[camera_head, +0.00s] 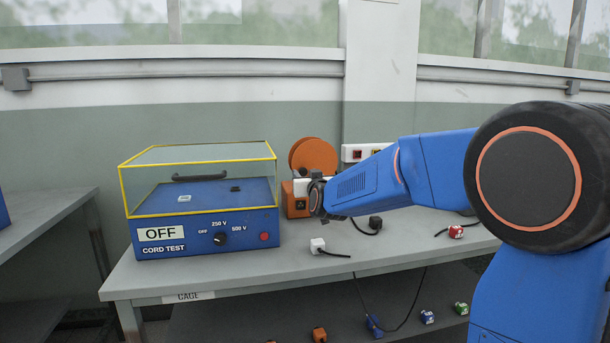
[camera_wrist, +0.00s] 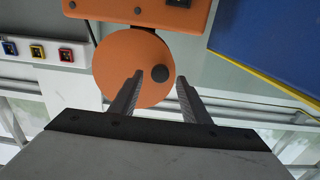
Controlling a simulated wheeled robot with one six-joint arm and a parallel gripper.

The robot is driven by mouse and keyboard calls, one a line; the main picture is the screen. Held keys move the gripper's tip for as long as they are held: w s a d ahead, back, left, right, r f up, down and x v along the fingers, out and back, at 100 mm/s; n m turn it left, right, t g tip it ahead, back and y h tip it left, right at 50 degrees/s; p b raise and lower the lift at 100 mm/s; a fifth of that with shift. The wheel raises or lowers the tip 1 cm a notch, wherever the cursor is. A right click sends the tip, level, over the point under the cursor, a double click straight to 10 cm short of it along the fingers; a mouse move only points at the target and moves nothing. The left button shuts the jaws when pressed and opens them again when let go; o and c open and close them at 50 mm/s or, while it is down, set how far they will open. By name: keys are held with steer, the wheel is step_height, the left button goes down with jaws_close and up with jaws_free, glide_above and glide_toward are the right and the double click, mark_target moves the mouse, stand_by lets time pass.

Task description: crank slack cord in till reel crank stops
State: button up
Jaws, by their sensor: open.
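The orange cord reel (camera_head: 320,153) stands at the back of the bench, right of the cord test box, partly hidden by my arm. In the wrist view its round orange disc (camera_wrist: 118,75) faces me, with a black crank knob (camera_wrist: 160,73) near the rim. My gripper (camera_wrist: 160,76) is open, and its two fingers point at the disc, one on each side of the knob in the picture. I cannot tell how far the fingertips are from the knob. In the head view my arm's end is at the reel and the fingers are not clear. A slack black cord (camera_head: 404,317) hangs below the bench's front edge.
The cord test box (camera_head: 152,247), reading OFF, has a clear yellow-edged cover. White (camera_head: 318,244), black (camera_head: 375,222) and red (camera_head: 456,231) plugs lie on the bench (camera_head: 225,280). Several coloured plugs sit on the lower shelf. A socket panel (camera_head: 351,148) is on the wall.

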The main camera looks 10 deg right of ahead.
steer(key=shift+w, duration=0.9)
jaws_close()
